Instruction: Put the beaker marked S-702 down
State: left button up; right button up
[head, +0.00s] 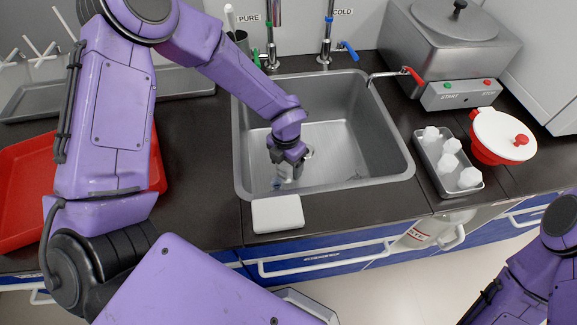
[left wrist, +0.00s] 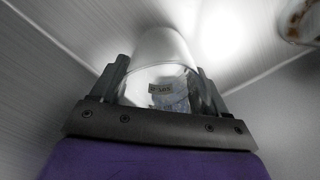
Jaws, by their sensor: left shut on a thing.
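My left gripper (head: 286,165) reaches down into the grey sink (head: 372,140) from the left. It is shut on a clear glass beaker, which shows best between the two fingers in the left wrist view (left wrist: 165,60). The beaker carries a small label, too blurred to read for sure. In the head view the beaker is mostly hidden below the gripper, and I cannot tell whether it touches the sink floor. My right arm shows at the lower right, but its gripper is out of view.
A white block (head: 278,214) lies at the sink's front edge. Taps marked PURE and COLD stand behind the sink. A red tray (head: 20,195) lies left.

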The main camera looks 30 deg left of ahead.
pick_arm(q)
jog(key=shift+f, duration=0.9)
jog(key=shift+f, duration=0.1)
jog(key=o, duration=1.2)
jog(key=shift+f, duration=0.1)
notch_tip(320, 180, up, 12)
jog(key=shift+r+p, duration=0.25)
jog(key=shift+p, duration=0.05)
